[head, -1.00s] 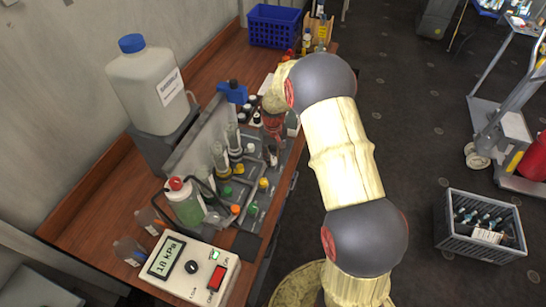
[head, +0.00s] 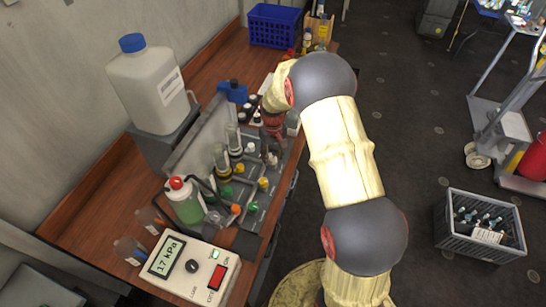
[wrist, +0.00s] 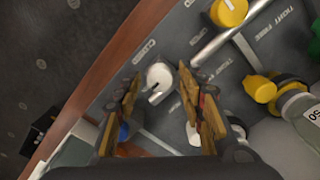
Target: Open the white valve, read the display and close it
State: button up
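The white valve (wrist: 159,76) shows in the wrist view as a round knob with a slot, on a grey panel. My gripper (wrist: 160,84) is open, with one fingertip on each side of the knob and a gap to each. In the head view my gripper (head: 271,150) points down at the far right part of the panel and hides much of what is under it. The display (head: 167,257) on the white box at the front reads 17 kPa.
A yellow valve (wrist: 229,11) stands close to the white one. Glass tubes (head: 221,157), a green-liquid bottle (head: 187,204) and a large white canister (head: 150,88) stand to the left. A blue basket (head: 274,26) is at the back. A grey crate (head: 481,242) stands on the floor.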

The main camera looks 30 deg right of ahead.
aim_at(273, 158)
jog(key=shift+o, duration=0.2)
notch_tip(273, 158, up, 12)
dwell(0.6)
dwell(0.4)
jog(key=s+a+r+t+b, duration=0.1)
jog(key=s+a+r, duration=0.3)
jog(key=s, duration=0.6)
jog(key=s+a+r+t+b, duration=0.1)
jog(key=s+a+r+t, duration=0.1)
jog(key=s+a+r, duration=0.2)
jog(key=s+a+r+t+b, duration=0.2)
jog(key=s+a+r, duration=0.2)
jog(key=s+r, duration=0.5)
jog(key=s, duration=0.7)
jog(key=shift+s+r+t, duration=0.2)
jog(key=shift+r+t, duration=0.1)
jog(key=shift+r, duration=0.05)
dwell(2.2)
